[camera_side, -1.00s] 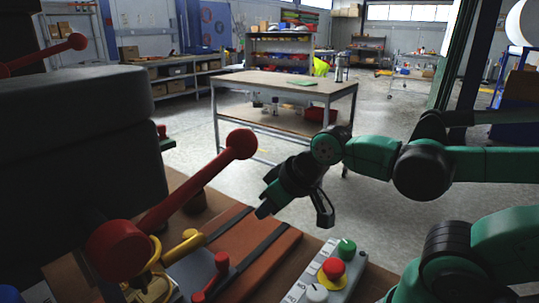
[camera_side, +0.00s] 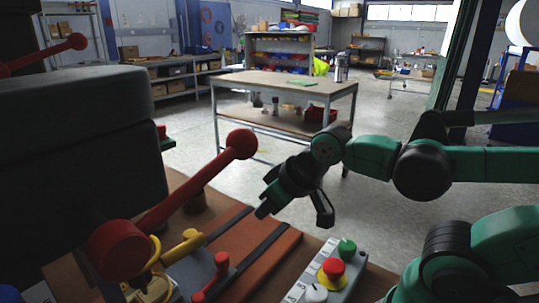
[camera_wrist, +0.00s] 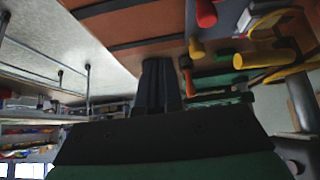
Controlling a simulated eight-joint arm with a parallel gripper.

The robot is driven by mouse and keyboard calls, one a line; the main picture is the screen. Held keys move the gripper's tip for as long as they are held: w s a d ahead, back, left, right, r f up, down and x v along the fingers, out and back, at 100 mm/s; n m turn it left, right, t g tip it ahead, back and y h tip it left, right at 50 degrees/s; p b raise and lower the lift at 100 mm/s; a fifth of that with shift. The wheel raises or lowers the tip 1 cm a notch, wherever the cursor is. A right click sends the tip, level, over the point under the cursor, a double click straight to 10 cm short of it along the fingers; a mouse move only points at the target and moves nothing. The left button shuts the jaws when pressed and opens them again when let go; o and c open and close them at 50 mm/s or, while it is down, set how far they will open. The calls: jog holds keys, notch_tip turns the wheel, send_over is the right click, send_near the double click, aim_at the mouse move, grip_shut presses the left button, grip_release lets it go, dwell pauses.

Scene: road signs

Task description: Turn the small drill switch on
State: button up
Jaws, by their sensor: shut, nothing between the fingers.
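A grey control box (camera_side: 312,284) stands at the bottom centre of the side view. It carries a green knob (camera_side: 347,247), a red button (camera_side: 334,268) on a yellow base and a white knob (camera_side: 317,293). I cannot tell which of these, if any, is the small drill switch. My gripper (camera_side: 263,211) is above and to the left of the box, apart from it, pointing down and left. In the wrist view my gripper's dark fingers (camera_wrist: 160,82) are together, with nothing between them.
A long red-knobbed lever (camera_side: 190,190) rises left of my gripper. Below it are a yellow handle (camera_side: 183,246), a red handle (camera_side: 218,272) and an orange-brown surface with dark strips (camera_side: 262,262). A workbench (camera_side: 285,85) stands behind, across open floor.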

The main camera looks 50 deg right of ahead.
jog(key=o, duration=0.3)
jog(key=shift+s+d+f, duration=0.1)
jog(key=shift+d, duration=0.2)
jog(key=o, duration=0.7)
jog(key=s+d+m+g, duration=0.1)
jog(key=s+d+f+m+g, duration=0.1)
jog(key=d, duration=0.1)
jog(key=s+d+m+h, duration=0.1)
jog(key=shift+d+f+g, duration=0.25)
jog(key=shift+g, duration=0.15)
jog(key=m+g+y, duration=0.1)
jog(key=m+g, duration=0.3)
jog(key=m, duration=0.2)
send_over(348, 245)
jog(key=shift+d+f, duration=0.1)
jog(key=shift+f, duration=3.3)
jog(key=shift+c, duration=0.2)
grip_shut()
